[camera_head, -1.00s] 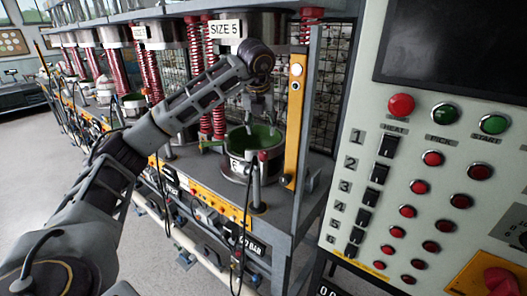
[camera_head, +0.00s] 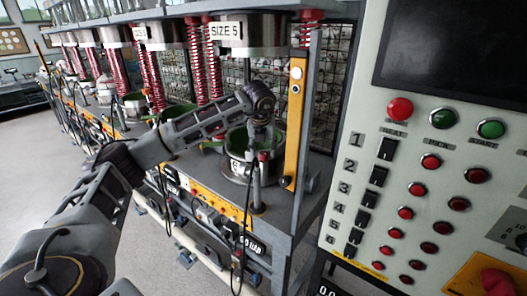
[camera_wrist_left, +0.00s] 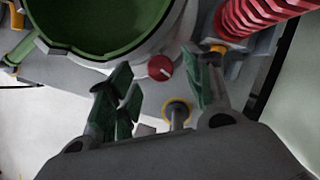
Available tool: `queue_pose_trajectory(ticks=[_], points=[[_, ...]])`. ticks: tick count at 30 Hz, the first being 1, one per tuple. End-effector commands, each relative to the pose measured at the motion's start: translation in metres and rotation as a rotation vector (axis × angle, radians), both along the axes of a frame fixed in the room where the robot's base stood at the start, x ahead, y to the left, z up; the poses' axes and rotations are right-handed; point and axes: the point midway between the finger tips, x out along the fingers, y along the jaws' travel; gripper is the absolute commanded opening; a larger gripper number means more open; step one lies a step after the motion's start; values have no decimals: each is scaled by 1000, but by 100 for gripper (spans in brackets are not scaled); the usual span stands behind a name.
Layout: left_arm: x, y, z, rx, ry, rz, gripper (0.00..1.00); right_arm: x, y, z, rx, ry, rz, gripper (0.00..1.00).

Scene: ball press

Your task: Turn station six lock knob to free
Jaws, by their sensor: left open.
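The red lock knob (camera_wrist_left: 160,68) shows in the left wrist view with a small pale pointer mark. It sits beside a green-lined round mould (camera_wrist_left: 95,32). My left gripper (camera_wrist_left: 163,88) is open. Its two dark green fingers stand to the left and right of the knob in the picture, with no visible contact. In the head view, my left gripper (camera_head: 256,145) points down over the front edge of the nearest mould (camera_head: 237,168) and covers part of it. The knob is mostly hidden there. My right gripper is not in view.
A yellow upright bar (camera_head: 294,125) stands just right of my left gripper. Red springs (camera_head: 213,85) rise behind the mould. A control panel (camera_head: 350,228) with red and green buttons fills the right side. A yellow-ringed post (camera_wrist_left: 178,113) stands between the fingers near the palm.

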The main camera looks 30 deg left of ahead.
Motion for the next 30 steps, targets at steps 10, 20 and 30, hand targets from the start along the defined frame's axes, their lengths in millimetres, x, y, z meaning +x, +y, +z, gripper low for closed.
queue_pose_trajectory(ticks=[10,20,30], points=[[9,4,-24,0,0,1,51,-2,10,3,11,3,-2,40],[10,5,-26,0,0,1,51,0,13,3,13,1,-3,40],[10,5,-26,0,0,1,7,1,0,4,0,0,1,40]])
